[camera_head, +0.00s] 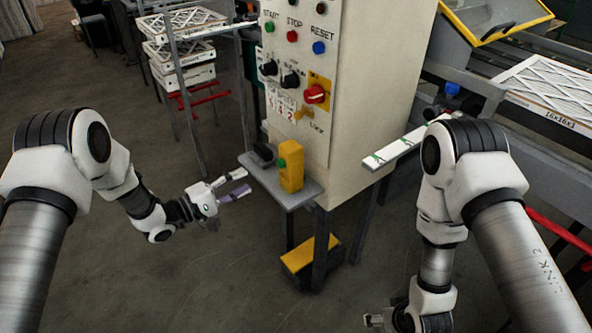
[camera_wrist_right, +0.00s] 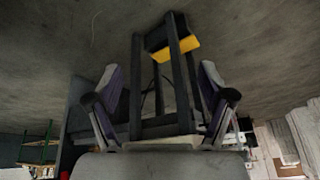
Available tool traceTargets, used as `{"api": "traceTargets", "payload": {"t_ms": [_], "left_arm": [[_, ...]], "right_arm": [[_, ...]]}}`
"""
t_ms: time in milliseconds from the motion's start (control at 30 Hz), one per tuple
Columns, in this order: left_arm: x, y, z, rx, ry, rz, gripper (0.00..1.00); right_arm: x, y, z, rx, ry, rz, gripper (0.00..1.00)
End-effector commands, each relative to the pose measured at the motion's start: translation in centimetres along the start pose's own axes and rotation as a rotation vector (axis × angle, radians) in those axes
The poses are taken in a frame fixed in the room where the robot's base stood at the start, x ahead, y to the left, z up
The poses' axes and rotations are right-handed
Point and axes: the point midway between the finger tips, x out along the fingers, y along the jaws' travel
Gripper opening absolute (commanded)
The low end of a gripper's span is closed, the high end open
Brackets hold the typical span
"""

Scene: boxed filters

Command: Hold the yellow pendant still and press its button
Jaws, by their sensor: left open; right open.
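The yellow pendant (camera_head: 291,167) stands upright on a small grey shelf (camera_head: 300,193) at the front of the control cabinet. A green button (camera_head: 282,163) shows on its left-facing side. My left gripper (camera_head: 238,184) is open and empty, a short way left of the pendant and apart from it, with its fingers pointing toward the shelf. My right gripper (camera_head: 372,320) is low at the bottom edge of the head view, mostly hidden by its own wrist. In the right wrist view its fingers (camera_wrist_right: 160,90) are spread with nothing held between them.
The cabinet (camera_head: 372,90) carries several buttons and a red rotary switch (camera_head: 315,94). A dark object (camera_head: 264,154) sits on the shelf behind the pendant. A yellow-topped pedal (camera_head: 308,258) is on the floor below.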

Motion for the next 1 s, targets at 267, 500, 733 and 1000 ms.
{"api": "traceTargets", "payload": {"t_ms": [267, 500, 733, 1000], "left_arm": [[0.0, 0.0, 0.0, 0.0, 0.0, -0.001, 0.42], [0.0, -0.1, 0.0, 0.0, 0.0, -0.001, 0.42], [0.0, -0.1, 0.0, 0.0, 0.0, -0.001, 0.42], [0.0, -0.1, 0.0, 0.0, 0.0, -0.001, 0.42]], "right_arm": [[0.0, -6.0, -19.0, -0.157, 0.534, -0.161, 0.81], [-5.9, -13.3, -31.8, -0.299, 0.943, -0.348, 0.81], [-9.7, -17.0, -36.1, -0.366, 1.112, -0.448, 0.81], [-8.5, -19.1, -39.1, -0.37, 1.12, -0.453, 0.81]]}}
